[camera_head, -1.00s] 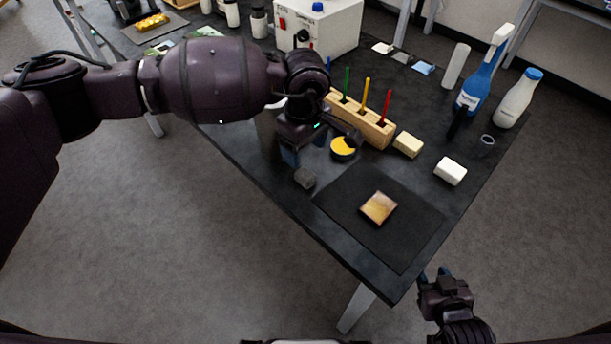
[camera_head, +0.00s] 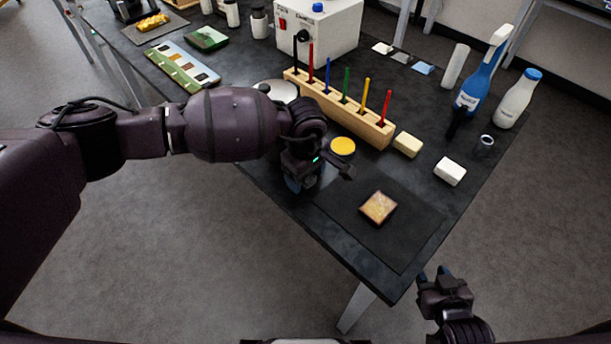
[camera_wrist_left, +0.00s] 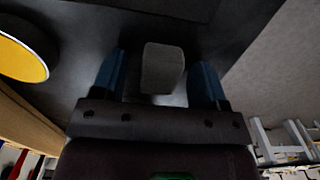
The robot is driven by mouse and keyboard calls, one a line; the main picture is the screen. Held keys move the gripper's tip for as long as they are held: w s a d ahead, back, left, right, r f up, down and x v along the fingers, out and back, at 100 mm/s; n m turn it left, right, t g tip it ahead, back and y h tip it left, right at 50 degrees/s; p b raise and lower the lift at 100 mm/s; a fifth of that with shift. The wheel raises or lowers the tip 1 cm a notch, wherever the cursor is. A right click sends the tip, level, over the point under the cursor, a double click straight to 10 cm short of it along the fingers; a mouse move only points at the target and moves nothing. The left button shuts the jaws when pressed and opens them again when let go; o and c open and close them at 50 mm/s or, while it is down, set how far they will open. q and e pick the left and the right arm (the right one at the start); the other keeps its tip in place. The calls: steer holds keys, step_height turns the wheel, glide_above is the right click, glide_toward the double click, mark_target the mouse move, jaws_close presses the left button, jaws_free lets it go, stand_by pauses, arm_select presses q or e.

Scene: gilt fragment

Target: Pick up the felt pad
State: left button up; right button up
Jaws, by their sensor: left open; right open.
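The felt pad, a small grey block (camera_wrist_left: 162,68), lies on the dark table between the blue fingertips in the left wrist view. My left gripper (camera_wrist_left: 165,80) is open, with a finger on either side of it and a gap at each side. In the head view my left gripper (camera_head: 306,186) is low over the table's near left edge and hides the pad. My right gripper (camera_head: 436,276) is open and empty, off the table's front right corner.
A dark mat (camera_head: 410,232) with a gilt square (camera_head: 378,207) lies right of the left gripper. A yellow-topped round container (camera_head: 343,147) and a wooden rack (camera_head: 350,115) of coloured sticks stand behind. A cream block (camera_head: 407,144) and white block (camera_head: 450,171) lie further right.

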arm_select(q)
steer(key=c, duration=1)
step_height(320, 180, up, 20)
steer(key=o, duration=0.4)
steer(key=shift+c, duration=0.2)
steer(key=c, duration=0.3)
